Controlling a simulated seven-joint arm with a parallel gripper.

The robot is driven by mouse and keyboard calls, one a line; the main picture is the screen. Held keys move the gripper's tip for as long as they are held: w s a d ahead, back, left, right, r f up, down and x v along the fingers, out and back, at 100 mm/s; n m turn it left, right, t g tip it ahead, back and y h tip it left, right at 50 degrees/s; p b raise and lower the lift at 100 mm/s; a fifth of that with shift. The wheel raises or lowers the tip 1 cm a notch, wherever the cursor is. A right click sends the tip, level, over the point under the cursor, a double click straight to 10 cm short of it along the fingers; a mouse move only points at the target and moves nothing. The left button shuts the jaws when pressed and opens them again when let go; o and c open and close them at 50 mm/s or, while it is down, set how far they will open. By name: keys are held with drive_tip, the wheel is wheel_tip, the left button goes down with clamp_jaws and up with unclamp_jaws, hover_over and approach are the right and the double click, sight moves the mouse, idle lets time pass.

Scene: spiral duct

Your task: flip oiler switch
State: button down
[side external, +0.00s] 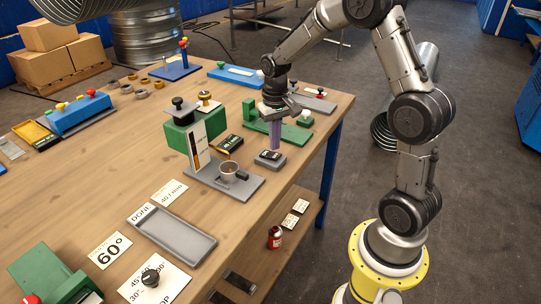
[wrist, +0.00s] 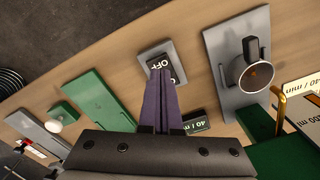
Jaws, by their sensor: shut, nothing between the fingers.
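The oiler switch (side external: 270,157) is a black rocker on a small grey base, on the wooden table right of the oiler. In the wrist view the switch (wrist: 167,60) shows white "OFF" lettering near the fingertips; its lower part is hidden behind them. My gripper (side external: 274,147) points down with its purple fingers shut and empty, tips just over the switch. In the wrist view the gripper (wrist: 159,76) overlaps the rocker's edge; I cannot tell whether it touches. The oiler has a green tank (side external: 180,138), a gauge and a grey base (side external: 247,187).
A metal cup (side external: 228,172) stands on the oiler's base. A dark "40 / min" counter (side external: 230,144) is close left of my gripper. A green fixture (side external: 290,132) stands just behind it. A grey "DONE" tray (side external: 172,235) lies nearer the front. The table edge is to the right.

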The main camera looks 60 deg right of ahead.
sight(275, 155)
drive_tip(key=shift+f, duration=1.35)
idle(1.0)
drive_tip(key=shift+r, duration=3.55)
drive_tip(key=s+a+r+n+t, duration=0.1)
drive_tip(key=s+a+r+t, duration=0.15)
drive_tip(key=a+r, duration=0.3)
drive_tip(key=s+a+r+n+t, duration=0.1)
drive_tip(key=s+a+r+n, duration=0.1)
drive_tip(key=s+a+r, duration=0.35)
drive_tip(key=s+a+f+n+t, duration=0.1)
drive_tip(key=s+a+n+t, duration=0.1)
drive_tip(key=s, duration=1)
drive_tip(key=shift+s+a+n, duration=0.25)
drive_tip(key=shift+s+n, duration=0.1)
drive_tip(key=shift+n, duration=0.05)
